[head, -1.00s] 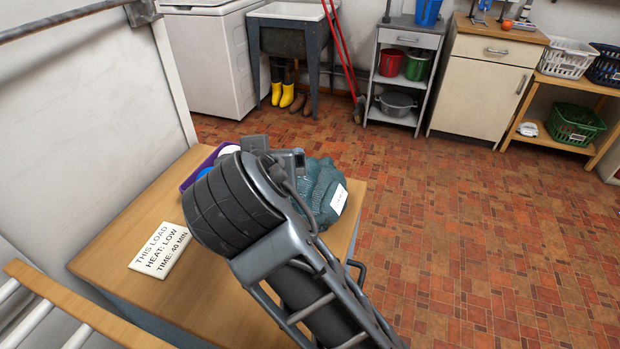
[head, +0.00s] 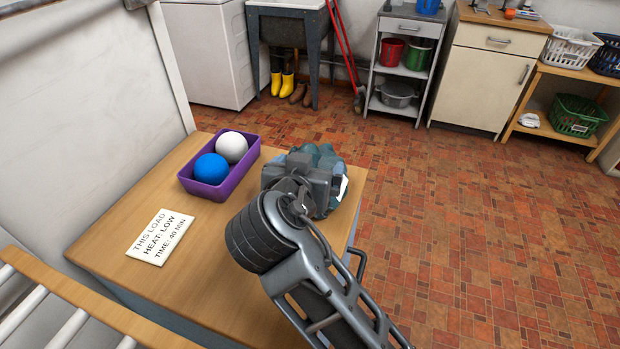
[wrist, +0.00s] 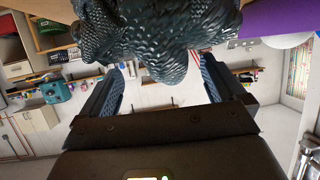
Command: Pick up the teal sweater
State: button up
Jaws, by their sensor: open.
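The teal sweater (head: 325,158) lies bunched on the wooden tabletop near its right edge, largely hidden behind my arm in the head view. A white tag shows on its right side. In the wrist view the dark teal knit sweater (wrist: 165,35) fills the top middle, in front of my gripper. My gripper (wrist: 165,82) is open, its two fingers well apart, with the sweater's lower edge near the gap between them. Nothing is held. The fingertips are hidden in the head view, and I cannot tell if they touch the sweater.
A purple bin (head: 237,180) holding a blue ball (head: 211,168) and a white ball (head: 231,147) stands left of the sweater. A printed card (head: 161,237) lies on the wooden tabletop (head: 200,285). A wooden rail (head: 75,300) runs at lower left. Tiled floor lies open to the right.

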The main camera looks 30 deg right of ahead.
jog(key=shift+x, duration=0.75)
jog(key=shift+s+f, duration=0.1)
grip_shut()
